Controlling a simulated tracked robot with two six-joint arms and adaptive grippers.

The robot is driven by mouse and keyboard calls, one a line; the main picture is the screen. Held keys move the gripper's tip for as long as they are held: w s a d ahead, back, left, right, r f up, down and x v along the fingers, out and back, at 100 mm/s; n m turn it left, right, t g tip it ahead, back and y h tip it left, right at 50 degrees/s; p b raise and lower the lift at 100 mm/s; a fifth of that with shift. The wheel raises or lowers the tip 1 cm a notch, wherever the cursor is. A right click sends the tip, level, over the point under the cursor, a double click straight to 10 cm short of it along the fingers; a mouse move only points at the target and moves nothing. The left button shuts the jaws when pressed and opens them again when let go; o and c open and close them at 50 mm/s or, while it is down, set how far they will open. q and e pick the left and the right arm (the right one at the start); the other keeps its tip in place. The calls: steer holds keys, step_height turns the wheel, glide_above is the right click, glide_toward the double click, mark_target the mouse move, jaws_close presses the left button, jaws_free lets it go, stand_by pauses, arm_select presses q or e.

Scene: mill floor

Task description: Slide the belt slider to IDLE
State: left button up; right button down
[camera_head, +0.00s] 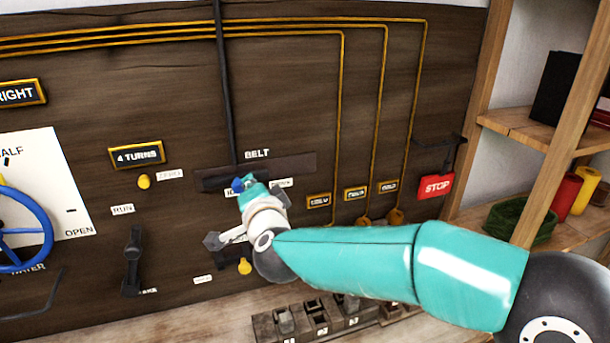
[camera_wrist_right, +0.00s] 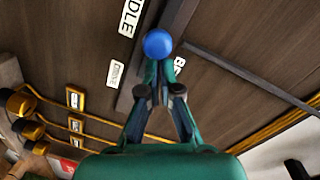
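The belt slider's blue ball knob (camera_head: 238,184) stands at the dark slot plate (camera_head: 302,164) under the BELT label, at the left, IDLE end in the head view. The IDLE label is partly hidden there behind the knob and gripper. In the right wrist view the ball (camera_wrist_right: 158,44) sits nearer the IDLE label (camera_wrist_right: 129,16) than the DRIVE label (camera_wrist_right: 116,75). My right gripper (camera_wrist_right: 160,76) has its fingers together, tips right against the DRIVE side of the ball. It also shows in the head view (camera_head: 249,184). Whether the tips touch the knob is unclear. My left gripper is not in view.
A black lever (camera_head: 132,262) and a blue handwheel (camera_head: 22,232) are to the left. A red STOP sign (camera_head: 436,186) and wooden shelves (camera_head: 540,130) are to the right. A block rack (camera_head: 320,318) lies on the ledge below my right arm.

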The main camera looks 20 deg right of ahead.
mark_target(266, 178)
steer(key=shift+a+f, duration=0.1)
steer(key=shift+a, duration=0.1)
steer(key=s+d+r+b, duration=0.1)
steer(key=s+d+r, duration=0.2)
steer(key=s, duration=0.7)
steer(key=shift+s+d+b, duration=0.3)
steer(key=shift+d+b, duration=0.05)
steer(key=shift+d, duration=0.3)
steer(key=shift+f, duration=0.1)
